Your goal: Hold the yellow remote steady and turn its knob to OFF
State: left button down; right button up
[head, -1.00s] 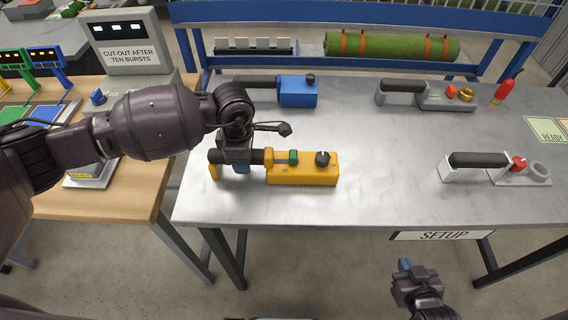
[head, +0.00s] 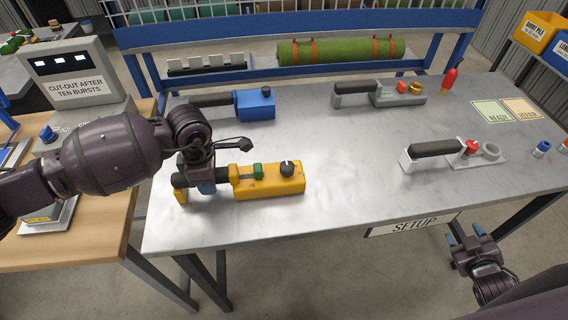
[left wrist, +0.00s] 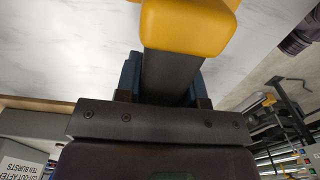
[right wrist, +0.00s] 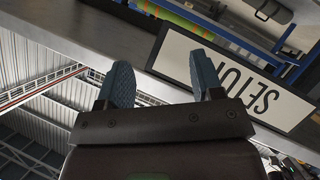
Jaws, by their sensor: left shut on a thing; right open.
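The yellow remote (head: 270,182) lies on the metal table in the head view. It has a dark handle at its left, a green button (head: 258,171) and a black knob (head: 287,168) with a pale mark on top. My left gripper (head: 206,186) is shut on the dark handle; the left wrist view shows the handle (left wrist: 172,75) between its fingers, with a yellow end beyond. My right gripper (head: 465,236) is open and empty, off the front edge of the table near the SETUP sign. Its two blue fingers (right wrist: 165,85) show apart in the right wrist view.
A blue remote (head: 254,104) lies behind the yellow one. Grey-white handled devices (head: 384,98) and (head: 436,150) lie to the right. The SETUP sign (head: 412,226) hangs at the front edge. Bare table lies right of the yellow remote.

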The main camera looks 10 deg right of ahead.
jog(key=w+d+r+n+t+h, duration=0.1)
jog(key=d+r+n+t, duration=0.1)
jog(key=d+r, duration=0.7)
jog(key=w+d+r+n+t+h, duration=0.1)
jog(key=w+d+r+n+t, duration=0.1)
jog(key=d+r, duration=0.65)
jog(key=w+d+r+n+t, duration=0.1)
jog(key=w+d+r+t, duration=0.15)
jog(key=w+r, duration=0.35)
jog(key=w+a+g+y, duration=0.3)
jog(key=w+a, duration=1.1)
jog(key=w, duration=0.1)
jog(key=w+a+n+g+y, duration=0.1)
jog(key=w+a+y, duration=0.25)
jog(key=a, duration=0.65)
jog(key=w+a+n+g+y, duration=0.2)
jog(key=w+a, duration=0.3)
jog(key=a, duration=0.5)
jog(key=a+n+g+y, duration=0.2)
jog(key=a+n+g, duration=0.1)
jog(key=a, duration=0.9)
jog(key=r+n+g+h, duration=0.2)
jog(key=n+g+h, duration=0.2)
jog(key=n+g, duration=0.7)
send_over(287, 165)
jog(key=n, duration=0.1)
jog(key=shift+t, duration=0.35)
notch_tip(287, 165, down, 12)
jog(key=shift+f, duration=0.1)
